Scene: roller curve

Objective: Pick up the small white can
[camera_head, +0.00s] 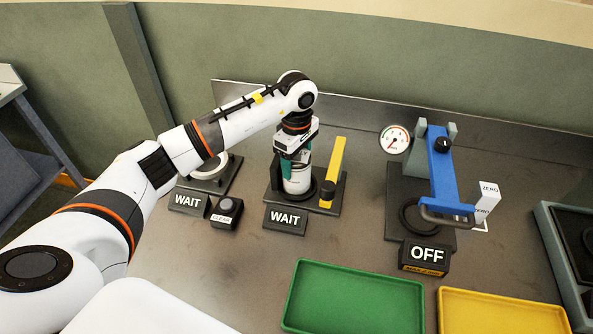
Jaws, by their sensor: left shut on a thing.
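The small white can (297,183) stands upright on the middle dark station, in its round seat, beside a yellow lever. My left gripper (297,163) comes down over it from above, shut on its upper part. A teal piece shows at the gripper's left side. The fingers hide part of the can's top. My right gripper is not in view.
The middle station (328,208) has a WAIT sign (285,219). Another WAIT station (189,201) is partly behind my arm. A blue-lever press (443,170) with a gauge (394,139) and OFF sign stands right. Green (352,299) and yellow (500,312) trays lie in front.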

